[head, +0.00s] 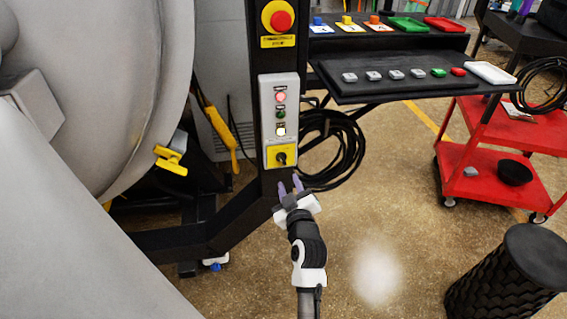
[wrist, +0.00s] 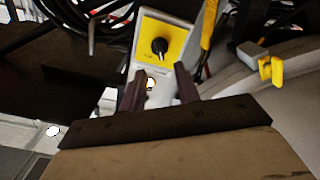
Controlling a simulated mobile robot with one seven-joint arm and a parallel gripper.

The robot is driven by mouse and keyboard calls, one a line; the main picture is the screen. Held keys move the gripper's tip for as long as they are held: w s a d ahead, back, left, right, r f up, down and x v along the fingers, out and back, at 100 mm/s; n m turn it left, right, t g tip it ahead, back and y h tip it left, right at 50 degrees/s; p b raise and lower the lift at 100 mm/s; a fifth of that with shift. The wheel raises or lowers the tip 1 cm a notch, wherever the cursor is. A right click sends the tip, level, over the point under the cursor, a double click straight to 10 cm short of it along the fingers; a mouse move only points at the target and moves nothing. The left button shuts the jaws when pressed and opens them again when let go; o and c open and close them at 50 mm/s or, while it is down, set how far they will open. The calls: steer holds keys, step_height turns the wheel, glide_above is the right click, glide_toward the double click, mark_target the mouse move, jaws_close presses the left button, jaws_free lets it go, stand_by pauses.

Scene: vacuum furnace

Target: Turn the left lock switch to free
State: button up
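A black rotary switch knob (head: 281,158) sits on a yellow plate at the bottom of a grey control panel (head: 267,100) on a black post. Its label is too small to read, so I cannot tell its setting. My gripper (head: 291,184) is just below the knob in the head view, with its two fingers apart and nothing between them. In the wrist view the knob (wrist: 159,46) shows beyond the fingertips of my open gripper (wrist: 160,73), apart from them. No second lock switch can be made out.
A red emergency button (head: 281,20) is above the panel. A coiled black cable (head: 340,150) hangs right of the post. A yellow-handled clamp (head: 171,160) is on the furnace door (head: 110,90) at left. A black shelf (head: 350,88) and red cart (head: 485,185) stand right.

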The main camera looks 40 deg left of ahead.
mark_target(283, 162)
steer(key=p+x, duration=0.1)
steer(key=x, duration=0.8)
steer(key=shift+d, duration=0.1)
jaws_close()
